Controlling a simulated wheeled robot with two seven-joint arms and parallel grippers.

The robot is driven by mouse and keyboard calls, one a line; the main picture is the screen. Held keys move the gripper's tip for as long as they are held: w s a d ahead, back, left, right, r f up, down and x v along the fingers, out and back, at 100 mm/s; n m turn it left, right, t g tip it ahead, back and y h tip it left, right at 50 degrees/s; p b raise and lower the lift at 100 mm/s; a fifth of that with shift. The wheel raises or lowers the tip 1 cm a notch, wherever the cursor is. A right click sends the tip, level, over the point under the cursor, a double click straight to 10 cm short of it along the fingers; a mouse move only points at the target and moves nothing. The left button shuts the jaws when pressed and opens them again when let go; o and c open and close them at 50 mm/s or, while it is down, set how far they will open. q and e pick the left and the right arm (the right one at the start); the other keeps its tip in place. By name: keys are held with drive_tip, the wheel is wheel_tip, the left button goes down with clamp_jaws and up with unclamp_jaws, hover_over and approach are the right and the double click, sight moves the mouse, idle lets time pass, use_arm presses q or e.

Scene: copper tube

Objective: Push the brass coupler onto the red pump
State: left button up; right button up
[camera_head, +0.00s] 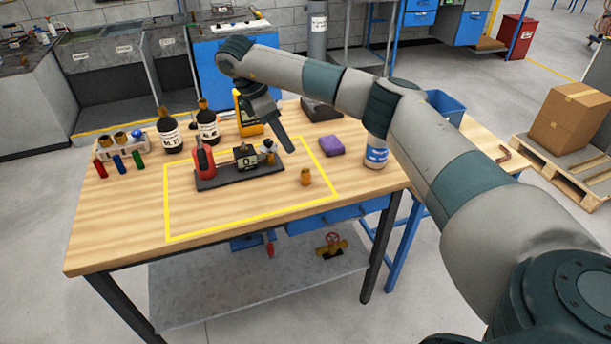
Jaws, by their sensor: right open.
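The brass coupler (306,177) is a small cylinder standing on the wooden table, inside the yellow outline and right of the dark base plate. The red pump (204,163) stands at the left end of that plate (232,178). A gauge block (245,157) and a small metal and brass fitting (268,151) sit on the same plate. My right gripper (288,148) is open above the table, behind and a little left of the coupler and apart from it. Its fingers show mostly edge-on. My left gripper is not in view.
A purple block (331,146) lies right of the gripper. A white-and-blue canister (376,152) stands at right, near my forearm. The front of the outlined area is clear.

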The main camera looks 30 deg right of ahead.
approach(305, 170)
drive_tip(key=shift+p+x, duration=1)
drive_tip(key=shift+x, duration=1.55)
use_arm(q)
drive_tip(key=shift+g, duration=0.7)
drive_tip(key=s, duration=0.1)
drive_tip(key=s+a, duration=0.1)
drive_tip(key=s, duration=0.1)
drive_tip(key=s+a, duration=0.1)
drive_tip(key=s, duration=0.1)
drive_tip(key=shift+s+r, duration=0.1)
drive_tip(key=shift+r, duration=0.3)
use_arm(e)
drive_tip(key=shift+a, duration=0.2)
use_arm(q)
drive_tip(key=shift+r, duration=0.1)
use_arm(e)
drive_tip(key=shift+s+d+f+p, duration=0.1)
drive_tip(key=shift+d+f+p, duration=0.3)
drive_tip(key=shift+p, duration=0.2)
drive_tip(key=p+x, duration=0.1)
drive_tip(key=x, duration=0.2)
drive_tip(key=shift+s, duration=0.1)
drive_tip(key=shift+d+f+p, duration=0.25)
drive_tip(key=shift+f+p, duration=0.1)
drive_tip(key=shift+f, duration=0.25)
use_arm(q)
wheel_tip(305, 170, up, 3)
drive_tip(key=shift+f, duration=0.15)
